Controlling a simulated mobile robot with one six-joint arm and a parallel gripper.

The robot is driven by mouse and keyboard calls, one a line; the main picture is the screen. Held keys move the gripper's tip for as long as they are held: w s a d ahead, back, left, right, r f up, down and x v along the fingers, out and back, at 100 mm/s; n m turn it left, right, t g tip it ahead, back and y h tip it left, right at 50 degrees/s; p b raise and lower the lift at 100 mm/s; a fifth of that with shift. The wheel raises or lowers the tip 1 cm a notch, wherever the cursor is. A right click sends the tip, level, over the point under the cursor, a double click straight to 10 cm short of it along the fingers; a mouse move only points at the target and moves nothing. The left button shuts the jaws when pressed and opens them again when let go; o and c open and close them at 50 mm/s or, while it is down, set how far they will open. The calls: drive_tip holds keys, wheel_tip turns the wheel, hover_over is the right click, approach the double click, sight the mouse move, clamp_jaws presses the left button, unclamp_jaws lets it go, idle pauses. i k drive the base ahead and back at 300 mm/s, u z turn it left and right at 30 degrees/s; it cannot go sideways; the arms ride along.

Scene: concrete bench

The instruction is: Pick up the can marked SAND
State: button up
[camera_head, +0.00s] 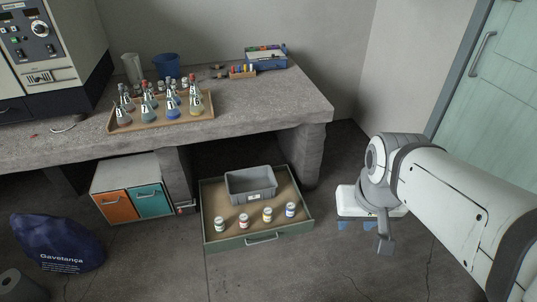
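Several small cans with white lids stand upright in a row in the open drawer. From left to right, one has a white-and-dark label (219,223), one a red label (243,221), one a yellowish label (267,214) and one a blue label (291,210). Their lettering is too small to read, so I cannot tell which is marked SAND. My gripper (356,226) hangs right of the drawer, clear of all the cans. Its two blue fingertips show apart, with nothing seen between them.
The drawer (262,241) also holds a grey bin (250,184) behind the cans. A concrete bench (245,112) overhangs behind it, carrying a tray of flasks (160,125). A cabinet (134,190) stands left. A blue sack (57,242) lies on the floor.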

sight(267, 213)
drive_tip(key=i, duration=1)
drive_tip(key=u, duration=0.05)
